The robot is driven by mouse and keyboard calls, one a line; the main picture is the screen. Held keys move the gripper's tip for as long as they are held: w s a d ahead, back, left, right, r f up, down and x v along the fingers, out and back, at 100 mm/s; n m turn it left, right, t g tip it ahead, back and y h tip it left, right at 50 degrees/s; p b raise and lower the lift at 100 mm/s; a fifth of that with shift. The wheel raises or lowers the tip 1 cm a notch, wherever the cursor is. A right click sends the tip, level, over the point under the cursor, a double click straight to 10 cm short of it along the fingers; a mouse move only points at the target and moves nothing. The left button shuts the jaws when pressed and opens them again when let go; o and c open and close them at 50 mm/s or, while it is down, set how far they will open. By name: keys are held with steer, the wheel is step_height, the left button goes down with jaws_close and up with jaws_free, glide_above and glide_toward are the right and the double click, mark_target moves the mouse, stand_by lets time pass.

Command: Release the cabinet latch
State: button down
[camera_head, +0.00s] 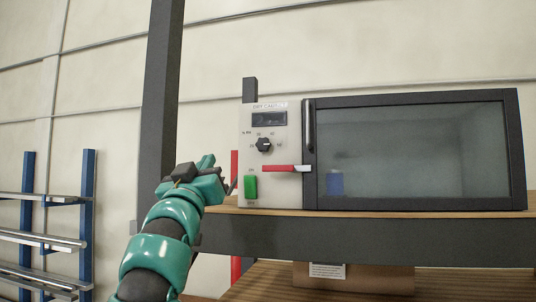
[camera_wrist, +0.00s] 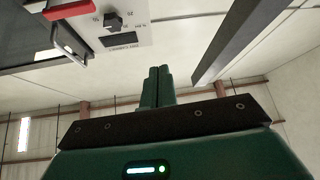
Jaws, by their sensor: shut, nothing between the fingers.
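The cabinet (camera_head: 520,150) has a glass door (camera_head: 420,150) that is closed, with a dark vertical handle (camera_head: 311,128) at its left edge. The latch (camera_head: 280,168) is a red lever with a pale tip, lying level across the seam from the control panel onto the door frame. In the wrist view the red lever (camera_wrist: 66,12) shows at the top left, partly cut off. My gripper (camera_head: 208,162) is left of the panel, apart from the latch. In the wrist view its fingers (camera_wrist: 157,73) are together and empty, pointing up past the panel.
The panel (camera_head: 275,195) carries a black knob (camera_head: 264,145), a dark display (camera_head: 269,119) and a green switch (camera_head: 250,187) below the latch. A dark post (camera_head: 160,90) stands left. A brown box (camera_head: 355,278) sits on the lower shelf.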

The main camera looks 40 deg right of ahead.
mark_target(287, 168)
steer(key=s+d+r+m+g, duration=0.2)
steer(key=s+d+m+g, duration=0.2)
steer(key=s+d, duration=0.2)
steer(key=shift+s+d+g+p, duration=0.15)
steer(key=shift+d+g+p, duration=0.25)
steer(key=shift+d, duration=0.35)
steer(key=p+x, duration=0.3)
steer(key=x, duration=0.6)
steer(key=shift+r+p, duration=0.25)
steer(key=shift+p, duration=0.15)
steer(key=shift+w+d+f, duration=0.1)
steer(key=shift+w+d, duration=0.25)
steer(key=shift+w, duration=0.1)
steer(key=shift+s+f+p, duration=0.1)
steer(key=shift+f+p, duration=0.6)
steer(key=shift+f, duration=1.2)
steer(key=shift+a, duration=0.1)
steer(key=shift+f+t, duration=0.15)
steer(key=shift+t, duration=0.15)
